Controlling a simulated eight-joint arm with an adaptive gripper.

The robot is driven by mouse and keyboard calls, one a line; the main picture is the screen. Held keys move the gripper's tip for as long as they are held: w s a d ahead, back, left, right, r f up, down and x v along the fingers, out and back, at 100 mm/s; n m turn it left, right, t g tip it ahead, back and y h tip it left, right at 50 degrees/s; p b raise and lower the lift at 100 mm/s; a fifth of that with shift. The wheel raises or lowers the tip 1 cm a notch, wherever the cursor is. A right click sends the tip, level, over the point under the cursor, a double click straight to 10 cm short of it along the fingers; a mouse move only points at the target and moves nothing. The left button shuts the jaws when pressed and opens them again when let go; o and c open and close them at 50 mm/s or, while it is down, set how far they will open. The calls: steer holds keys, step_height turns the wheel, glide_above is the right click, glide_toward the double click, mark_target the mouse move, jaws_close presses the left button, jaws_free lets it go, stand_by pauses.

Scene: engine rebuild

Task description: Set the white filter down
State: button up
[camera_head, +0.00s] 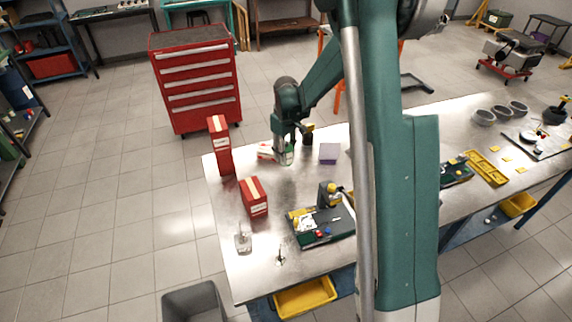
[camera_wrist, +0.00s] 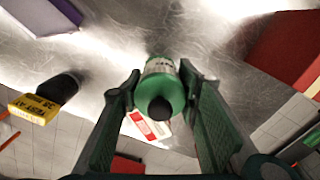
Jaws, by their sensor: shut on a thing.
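My gripper (camera_head: 284,155) is low over the left part of the steel table (camera_head: 300,262). In the wrist view its two green fingers (camera_wrist: 160,78) stand on either side of a cylinder (camera_wrist: 160,85), shut on it. The cylinder is green with a black round end and a pale, printed band; I see no plainly white filter apart from it. In the head view the cylinder (camera_head: 289,158) is partly hidden by my gripper. I cannot tell whether its base touches the table.
A small white-and-red box (camera_head: 266,151) lies close beside my gripper. A black cylinder with yellow (camera_head: 308,134) and a purple box (camera_head: 328,153) stand near. Red boxes (camera_head: 220,146) (camera_head: 254,198) are left and in front. A parts tray (camera_head: 322,240) lies front right.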

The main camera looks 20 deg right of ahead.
steer(key=shift+f, duration=0.9)
steer(key=shift+f, duration=1.85)
steer(key=shift+f, duration=0.2)
steer(key=o, duration=1)
steer(key=shift+c, duration=0.2)
steer(key=shift+r, duration=0.2)
steer(key=shift+r, duration=6)
